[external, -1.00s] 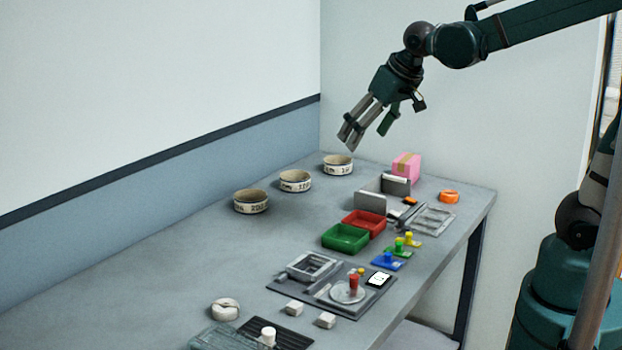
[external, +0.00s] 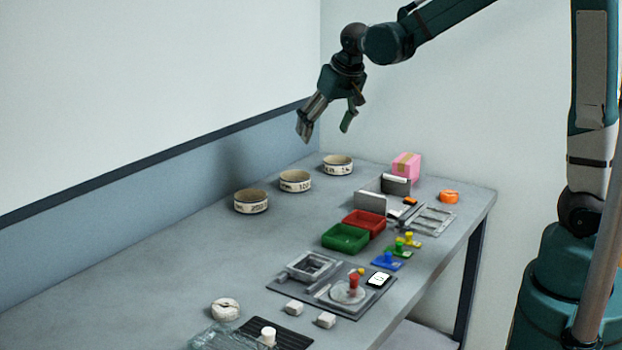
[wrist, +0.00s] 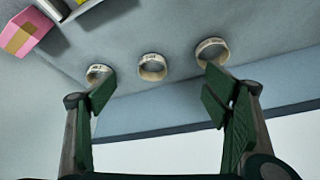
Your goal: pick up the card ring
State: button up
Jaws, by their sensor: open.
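I cannot tell which is the card ring. In the wrist view the far ring (wrist: 93,68) is at left, the middle ring (wrist: 152,58) at centre and the near ring (wrist: 208,43) at right. My gripper (external: 326,126) is open and empty, tilted, in the air above the far and middle rings. Its fingers (wrist: 160,92) frame the row in the wrist view.
A pink box (external: 406,165), an orange ring-shaped object (external: 449,196), a red tray (external: 350,222) and a green tray (external: 334,242) lie right of the rings. A grey board (external: 318,299) with fittings is nearer. The wall (external: 190,180) rises close behind the rings.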

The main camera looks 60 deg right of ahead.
jog(key=w+d+f+m+p, duration=0.1)
jog(key=w+d+f, duration=0.1)
jog(key=w, duration=0.2)
jog(key=w+d+f+p, duration=0.1)
jog(key=w+d+f, duration=0.1)
jog(key=w+f, duration=0.15)
jog(key=m+g+h+p, duration=0.1)
jog(key=m, duration=0.1)
send_near(294, 175)
jog(key=shift+s+a+f, duration=0.1)
jog(key=shift+s+a, duration=0.15)
jog(key=shift+a, duration=0.3)
jog(key=shift+s+a+f, duration=0.1)
jog(key=shift+s+a, duration=0.2)
jog(key=shift+a, duration=0.2)
jog(key=shift+x, duration=1.05)
jog(key=shift+f, duration=0.2)
jog(key=shift+x, duration=2.65)
jog(key=shift+s+a+f, duration=0.1)
jog(key=shift+s+a, duration=0.05)
